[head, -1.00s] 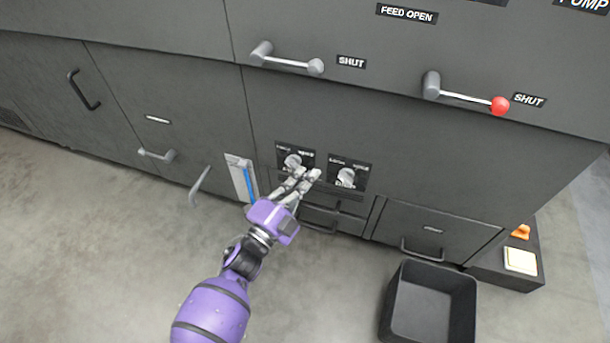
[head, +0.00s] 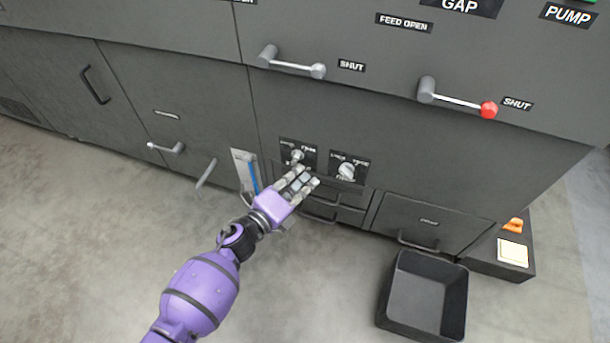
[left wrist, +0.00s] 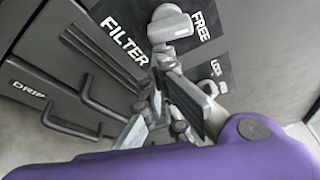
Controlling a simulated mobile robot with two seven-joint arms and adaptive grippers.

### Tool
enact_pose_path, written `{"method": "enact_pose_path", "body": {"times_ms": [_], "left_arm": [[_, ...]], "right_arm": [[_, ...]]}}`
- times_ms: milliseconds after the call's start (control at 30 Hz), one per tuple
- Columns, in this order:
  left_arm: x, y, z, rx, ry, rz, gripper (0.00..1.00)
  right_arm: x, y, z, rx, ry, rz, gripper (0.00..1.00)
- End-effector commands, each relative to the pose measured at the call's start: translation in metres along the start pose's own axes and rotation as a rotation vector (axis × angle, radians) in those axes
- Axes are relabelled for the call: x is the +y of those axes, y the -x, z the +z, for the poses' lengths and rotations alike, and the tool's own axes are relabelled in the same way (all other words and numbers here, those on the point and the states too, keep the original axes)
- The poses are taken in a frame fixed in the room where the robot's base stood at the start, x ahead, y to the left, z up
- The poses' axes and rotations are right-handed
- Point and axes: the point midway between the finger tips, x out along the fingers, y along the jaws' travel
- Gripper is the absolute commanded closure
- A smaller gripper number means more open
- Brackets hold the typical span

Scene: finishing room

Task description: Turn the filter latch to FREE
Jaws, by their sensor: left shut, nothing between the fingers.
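The filter latch (head: 297,156) is a small silver knob on a black plate, the left one of two on the dark cabinet front. In the left wrist view its knob (left wrist: 172,24) shows at the top, beside the words FILTER and FREE. I cannot tell which word it points to. My left gripper (head: 304,181) is shut and empty, just below the two plates and in front of the cabinet. Its fingers (left wrist: 168,75) also show in the left wrist view, apart from the filter knob as far as I can see. My right gripper is out of view.
A similar second latch (head: 347,170) is close on the right. Drawer handles (head: 320,217) lie below. Two levers, one grey-tipped (head: 318,71) and one red-tipped (head: 488,110), project above. A black bin (head: 400,325) stands on the floor at right. The floor at left is mostly clear.

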Motion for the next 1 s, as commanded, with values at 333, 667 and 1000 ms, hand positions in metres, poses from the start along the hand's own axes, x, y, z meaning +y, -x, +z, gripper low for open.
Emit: {"method": "enact_pose_path", "body": {"times_ms": [333, 667, 1000], "left_arm": [[0.009, 0.002, 0.007, 0.000, -0.269, 0.093, 1.00], [0.015, 0.004, 0.011, 0.000, -0.324, 0.113, 1.00], [0.016, 0.004, 0.013, 0.000, -0.322, 0.112, 1.00]], "right_arm": [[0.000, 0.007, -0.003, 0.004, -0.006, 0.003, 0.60], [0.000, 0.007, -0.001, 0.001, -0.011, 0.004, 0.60], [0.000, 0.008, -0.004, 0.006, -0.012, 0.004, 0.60]]}}
